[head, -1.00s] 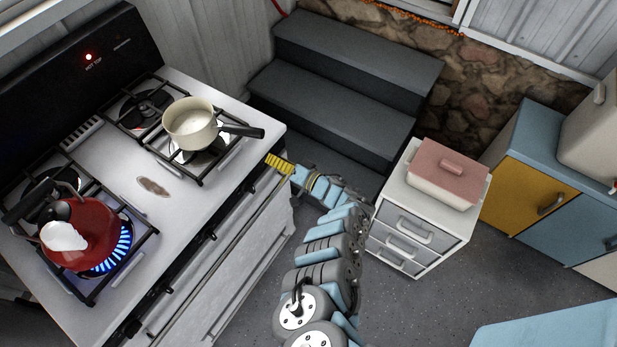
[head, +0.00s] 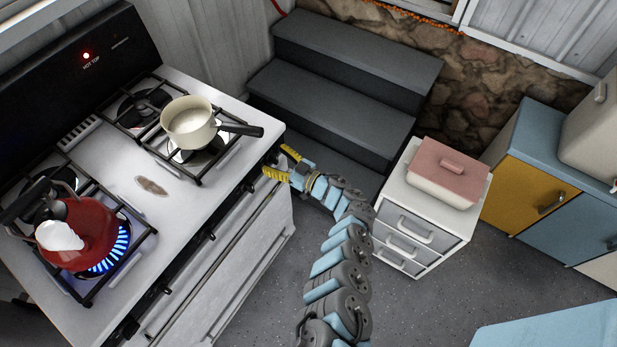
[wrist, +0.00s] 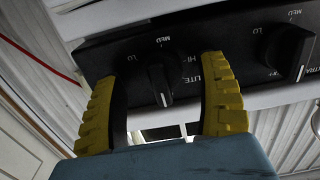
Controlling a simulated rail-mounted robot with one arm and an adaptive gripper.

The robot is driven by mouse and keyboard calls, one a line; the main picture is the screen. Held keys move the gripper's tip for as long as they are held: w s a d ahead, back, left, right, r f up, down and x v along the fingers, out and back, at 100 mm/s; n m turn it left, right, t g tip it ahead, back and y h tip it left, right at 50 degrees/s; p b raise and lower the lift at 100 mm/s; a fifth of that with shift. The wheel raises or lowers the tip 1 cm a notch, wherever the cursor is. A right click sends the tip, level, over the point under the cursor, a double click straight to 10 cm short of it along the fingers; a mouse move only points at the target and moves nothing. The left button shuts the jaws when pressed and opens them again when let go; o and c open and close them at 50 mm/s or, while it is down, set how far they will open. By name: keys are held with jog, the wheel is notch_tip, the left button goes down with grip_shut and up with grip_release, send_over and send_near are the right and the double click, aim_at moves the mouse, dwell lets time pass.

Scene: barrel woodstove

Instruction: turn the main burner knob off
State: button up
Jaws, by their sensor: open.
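The stove (head: 120,200) stands at left in the head view, with dark knobs along its front edge. My gripper (head: 278,162) is open at the far right end of that edge. In the wrist view, a black knob (wrist: 159,84) lies between the yellow fingers of my gripper (wrist: 160,78), with a gap on each side. LO, MED, HI and LITE are printed around it. A second knob (wrist: 291,53) is to the right, with partly cut-off lettering. Blue flames (head: 122,243) burn under the red kettle (head: 85,232) at front left.
A cream saucepan (head: 190,122) sits on the right burner area, its handle pointing toward the front edge. Dark steps (head: 340,85) rise behind my gripper. A white drawer unit (head: 405,235) with a pink-lidded box (head: 447,175) stands right of my arm. A long handle bar runs below the knobs.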

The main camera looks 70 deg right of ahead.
jog(key=n, duration=0.4)
jog(key=shift+n, duration=0.4)
jog(key=n, duration=0.4)
jog(key=shift+b, duration=0.3)
jog(key=n, duration=0.5)
jog(key=shift+b, duration=0.3)
jog(key=n+b, duration=0.1)
jog(key=n, duration=0.3)
jog(key=shift+f+n, duration=0.15)
jog(key=shift+n, duration=0.15)
jog(key=n+b, duration=0.1)
jog(key=n, duration=0.2)
jog(key=shift+b, duration=0.3)
jog(key=n, duration=0.1)
jog(key=n+p, duration=0.1)
jog(key=shift+r+n, duration=0.3)
jog(key=shift+r, duration=0.05)
jog(key=shift+r+n+p, duration=0.2)
jog(key=shift+n+p, duration=0.3)
jog(key=shift+p, duration=0.35)
jog(key=shift+n+p, duration=0.5)
jog(key=shift+p, duration=0.4)
jog(key=shift+n+p, duration=0.3)
jog(key=shift+p, duration=0.45)
